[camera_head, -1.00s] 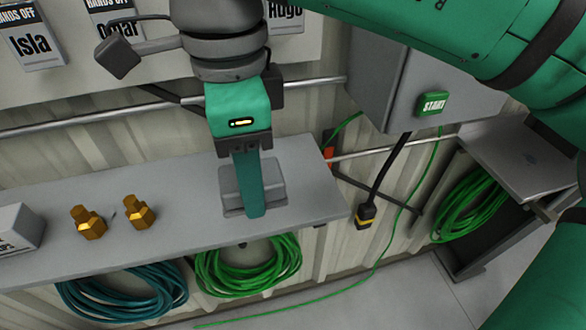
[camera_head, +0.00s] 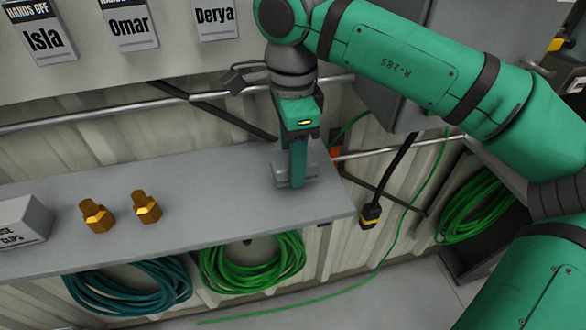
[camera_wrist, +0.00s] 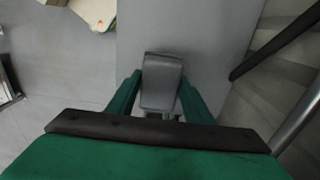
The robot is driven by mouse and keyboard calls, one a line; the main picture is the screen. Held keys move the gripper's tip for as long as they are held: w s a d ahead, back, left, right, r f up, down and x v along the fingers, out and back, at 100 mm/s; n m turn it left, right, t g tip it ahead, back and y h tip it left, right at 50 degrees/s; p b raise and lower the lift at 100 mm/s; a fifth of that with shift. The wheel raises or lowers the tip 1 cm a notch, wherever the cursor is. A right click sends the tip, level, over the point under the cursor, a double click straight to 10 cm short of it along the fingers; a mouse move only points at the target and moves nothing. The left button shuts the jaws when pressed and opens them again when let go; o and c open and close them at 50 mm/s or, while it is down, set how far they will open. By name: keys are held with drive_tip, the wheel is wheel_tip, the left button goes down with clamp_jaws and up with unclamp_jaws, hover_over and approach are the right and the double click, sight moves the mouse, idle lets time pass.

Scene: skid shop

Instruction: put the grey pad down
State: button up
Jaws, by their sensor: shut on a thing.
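The grey pad (camera_head: 311,163) is a small grey block at the right end of the grey shelf (camera_head: 225,205). My gripper (camera_head: 297,175) points down and is shut on it. In the wrist view the pad (camera_wrist: 161,82) sits between my two green fingers (camera_wrist: 158,100), one on each side. The pad is at or just above the shelf top; I cannot tell if it touches. The near finger hides part of it in the head view.
Two brass fittings (camera_head: 146,207) and a grey labelled box (camera_head: 22,222) stand left on the shelf. Bare shelf lies between fittings and pad. Teal and green coils (camera_head: 255,262) hang below the front edge. A rail (camera_head: 130,112) runs along the wall behind.

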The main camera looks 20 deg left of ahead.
drive_tip(key=shift+w+f, duration=0.15)
drive_tip(key=shift+f, duration=1.6)
drive_tip(key=o, duration=1.1)
drive_tip(key=shift+f, duration=0.1)
drive_tip(key=shift+o, duration=0.2)
wheel_tip(320, 180, up, 7)
drive_tip(key=shift+w, duration=0.1)
drive_tip(key=shift+r, duration=0.4)
